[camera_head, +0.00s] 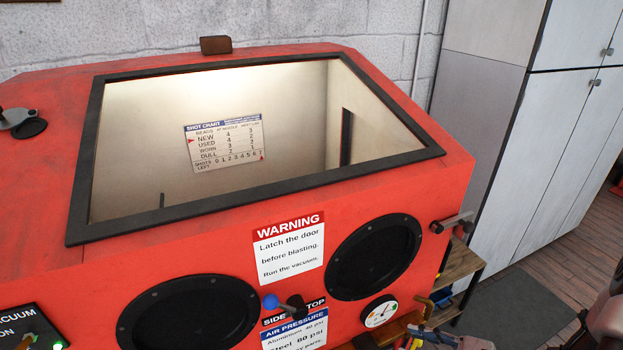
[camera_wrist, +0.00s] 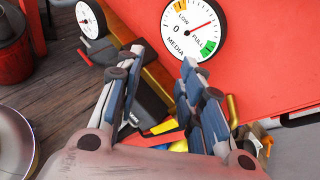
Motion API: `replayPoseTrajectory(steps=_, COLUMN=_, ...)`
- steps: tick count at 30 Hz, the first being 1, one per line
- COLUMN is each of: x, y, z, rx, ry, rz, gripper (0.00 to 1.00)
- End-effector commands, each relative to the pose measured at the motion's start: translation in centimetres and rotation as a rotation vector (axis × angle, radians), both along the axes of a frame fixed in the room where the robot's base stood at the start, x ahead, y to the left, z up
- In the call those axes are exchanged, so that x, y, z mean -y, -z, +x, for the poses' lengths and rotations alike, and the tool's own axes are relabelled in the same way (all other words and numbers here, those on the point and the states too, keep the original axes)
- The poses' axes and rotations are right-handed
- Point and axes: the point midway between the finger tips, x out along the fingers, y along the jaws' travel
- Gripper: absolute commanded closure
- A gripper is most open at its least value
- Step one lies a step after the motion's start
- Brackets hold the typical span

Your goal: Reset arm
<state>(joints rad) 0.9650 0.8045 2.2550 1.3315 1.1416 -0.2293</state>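My gripper (camera_wrist: 162,58) shows in the wrist view with its two grey and blue fingers spread apart. I see nothing clamped between the fingertips. A dark block and some yellow and red items show beyond and between the fingers; how far off they are I cannot tell. A round media gauge (camera_wrist: 194,28) on a red panel is just beyond the right finger.
Grey lockers (camera_head: 560,130) stand behind a floor mat (camera_head: 520,310).

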Motion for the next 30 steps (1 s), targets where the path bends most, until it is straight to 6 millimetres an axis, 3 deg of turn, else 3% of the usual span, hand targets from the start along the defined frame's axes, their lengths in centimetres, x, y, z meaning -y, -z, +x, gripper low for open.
replayPoseTrajectory(steps=1, x=-1.9, y=-2.3, z=0.1, rx=0.024, ry=-0.114, rz=-0.066, gripper=0.65)
replayPoseTrajectory(steps=6, x=-7.3, y=-7.6, z=-1.8, rx=0.082, ry=-0.463, rz=-0.273, gripper=0.65)
replayPoseTrajectory(steps=13, x=-12.2, y=-12.8, z=-6.2, rx=0.176, ry=-0.888, rz=-0.602, gripper=0.65)
replayPoseTrajectory(steps=22, x=-13.6, y=-18.1, z=-11.6, rx=0.345, ry=-1.312, rz=-1.116, gripper=0.65)
replayPoseTrajectory(steps=30, x=-12.5, y=-21.9, z=-13.8, rx=0.504, ry=-1.477, rz=-1.527, gripper=0.65)
